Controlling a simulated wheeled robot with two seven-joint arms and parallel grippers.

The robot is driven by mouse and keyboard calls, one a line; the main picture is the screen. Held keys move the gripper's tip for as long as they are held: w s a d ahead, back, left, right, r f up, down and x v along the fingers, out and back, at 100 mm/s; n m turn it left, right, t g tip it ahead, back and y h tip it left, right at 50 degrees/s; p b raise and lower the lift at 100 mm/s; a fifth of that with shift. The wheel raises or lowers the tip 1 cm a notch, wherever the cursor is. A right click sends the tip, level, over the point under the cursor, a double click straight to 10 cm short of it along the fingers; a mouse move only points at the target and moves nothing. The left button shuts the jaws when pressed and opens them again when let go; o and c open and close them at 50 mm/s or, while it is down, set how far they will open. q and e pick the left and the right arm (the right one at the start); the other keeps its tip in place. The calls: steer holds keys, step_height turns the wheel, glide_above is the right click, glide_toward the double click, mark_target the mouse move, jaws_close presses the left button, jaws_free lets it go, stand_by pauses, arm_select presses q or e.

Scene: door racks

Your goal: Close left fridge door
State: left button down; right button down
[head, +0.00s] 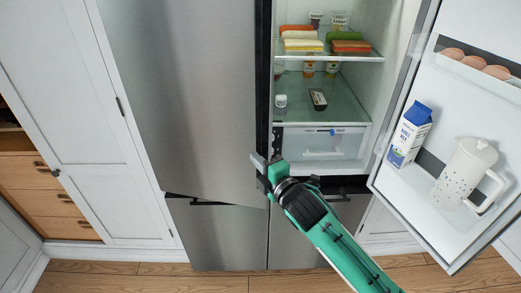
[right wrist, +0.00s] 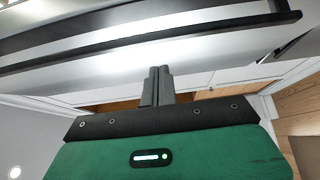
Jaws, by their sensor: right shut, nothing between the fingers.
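The left fridge door (head: 185,90) is a tall brushed-steel panel at the left of the fridge in the head view. Its lower edge slants out over the lower fronts, so it looks slightly ajar. My right gripper (head: 259,164) is at the door's free edge, low down, with its fingers together and empty. I cannot tell whether it touches the door. In the right wrist view the shut fingers (right wrist: 157,85) point toward a pale panel with a dark strip. My left gripper is not in view.
The right fridge door (head: 425,165) stands wide open, with a milk carton (head: 410,134), a white pitcher (head: 465,170) and eggs (head: 475,63) on its shelves. Fridge shelves (head: 340,108) hold food. White cabinets (head: 75,110) flank the left. Wooden floor (head: 130,268) shows in front.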

steer(key=shift+w+d+p, duration=0.15)
steer(key=shift+w+d, duration=0.05)
steer(key=shift+w, duration=0.4)
steer(key=shift+w+d+p, duration=0.15)
steer(key=shift+w, duration=0.45)
